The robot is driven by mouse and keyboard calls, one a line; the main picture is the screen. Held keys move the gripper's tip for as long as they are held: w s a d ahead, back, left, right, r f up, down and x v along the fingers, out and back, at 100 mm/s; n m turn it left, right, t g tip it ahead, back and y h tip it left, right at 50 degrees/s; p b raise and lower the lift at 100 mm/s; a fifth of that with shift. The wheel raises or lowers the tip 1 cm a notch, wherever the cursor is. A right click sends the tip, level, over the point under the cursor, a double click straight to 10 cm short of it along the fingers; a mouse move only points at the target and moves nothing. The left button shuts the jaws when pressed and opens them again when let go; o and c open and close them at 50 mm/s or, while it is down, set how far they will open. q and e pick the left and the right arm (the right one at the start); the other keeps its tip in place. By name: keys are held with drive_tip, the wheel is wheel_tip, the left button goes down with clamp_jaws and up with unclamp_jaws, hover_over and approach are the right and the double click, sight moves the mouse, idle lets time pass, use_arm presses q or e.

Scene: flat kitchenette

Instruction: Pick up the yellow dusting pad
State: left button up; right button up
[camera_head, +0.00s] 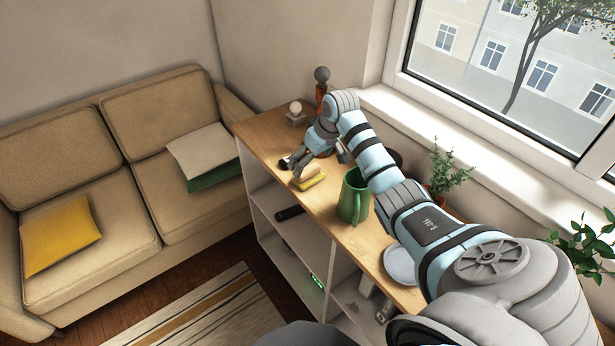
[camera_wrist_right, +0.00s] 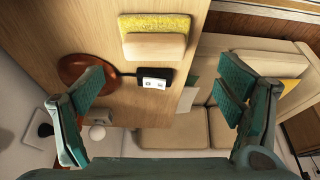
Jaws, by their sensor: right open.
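The yellow dusting pad (camera_head: 309,181) lies on the wooden top of the shelf unit, with a pale wooden block-shaped handle on its upper side. In the right wrist view the pad's yellow edge (camera_wrist_right: 155,22) shows at the top, with the handle below it. My right gripper (camera_head: 294,162) is open above the shelf top, just beyond the pad in the head view. In the right wrist view its two fingers (camera_wrist_right: 165,88) are wide apart with nothing held, and the pad is outside them. My left gripper is not in view.
A green pitcher (camera_head: 353,196) stands close to the pad's right. A small black box (camera_wrist_right: 154,79) and a reddish-brown round object (camera_wrist_right: 86,70) lie near the gripper. A pale plate (camera_head: 400,264), a potted plant (camera_head: 446,172) and a window line the right side. A beige sofa (camera_head: 150,215) stands left.

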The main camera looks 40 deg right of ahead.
sight(309, 169)
drive_tip(key=x, duration=0.3)
drive_tip(key=b+x, duration=0.1)
drive_tip(key=x, duration=0.1)
drive_tip(key=shift+d+f, duration=0.4)
drive_tip(key=shift+c, duration=0.8)
drive_tip(key=shift+r, duration=0.1)
drive_tip(key=c, duration=1.1)
wheel_tip(309, 169, up, 20)
drive_tip(key=shift+r+p, duration=0.1)
drive_tip(key=shift+p, duration=0.85)
drive_tip(key=o, duration=0.5)
drive_tip(key=c, duration=0.3)
drive_tip(key=shift+c, duration=0.2)
drive_tip(key=shift+s, duration=0.1)
